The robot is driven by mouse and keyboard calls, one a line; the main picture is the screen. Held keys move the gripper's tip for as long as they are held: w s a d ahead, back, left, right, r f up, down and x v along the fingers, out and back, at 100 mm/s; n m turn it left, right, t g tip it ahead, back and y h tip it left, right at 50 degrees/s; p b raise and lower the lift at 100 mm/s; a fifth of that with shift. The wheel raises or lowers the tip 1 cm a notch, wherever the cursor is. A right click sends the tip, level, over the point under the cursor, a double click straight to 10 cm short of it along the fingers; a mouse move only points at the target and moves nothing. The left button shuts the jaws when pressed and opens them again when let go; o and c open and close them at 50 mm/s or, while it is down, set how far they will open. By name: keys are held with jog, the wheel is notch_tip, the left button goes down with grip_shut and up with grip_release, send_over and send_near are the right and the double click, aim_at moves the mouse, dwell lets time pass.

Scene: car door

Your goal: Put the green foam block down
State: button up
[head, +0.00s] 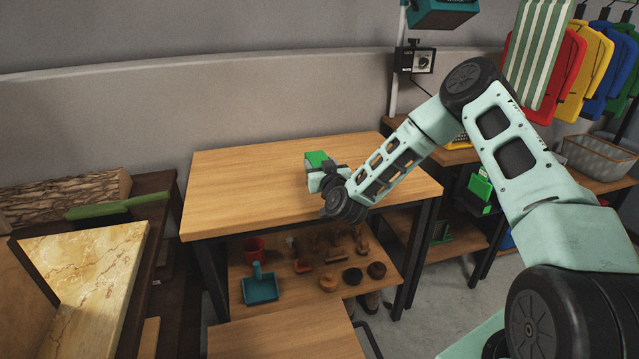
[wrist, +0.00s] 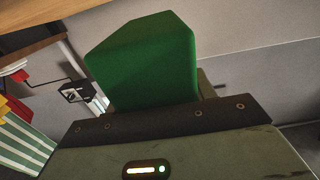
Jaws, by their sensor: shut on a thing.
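The green foam block (head: 318,158) is in my gripper (head: 315,170), over the wooden table (head: 235,185) in the head view. In the wrist view the green foam block (wrist: 145,62) fills the upper middle, sticking out past the dark edge of my gripper (wrist: 165,118). My gripper is shut on it. The fingertips are mostly hidden by the block and the gripper body. I cannot tell whether the block touches the table top or is just above it.
The table top is bare around my gripper. A marble slab (head: 85,265) and a log (head: 65,196) are at left. A grey basket (head: 597,160) and hanging coloured garments (head: 565,65) are at right.

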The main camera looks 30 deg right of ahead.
jog(key=shift+f, duration=2.6)
jog(key=o, duration=1)
jog(key=shift+f, duration=0.1)
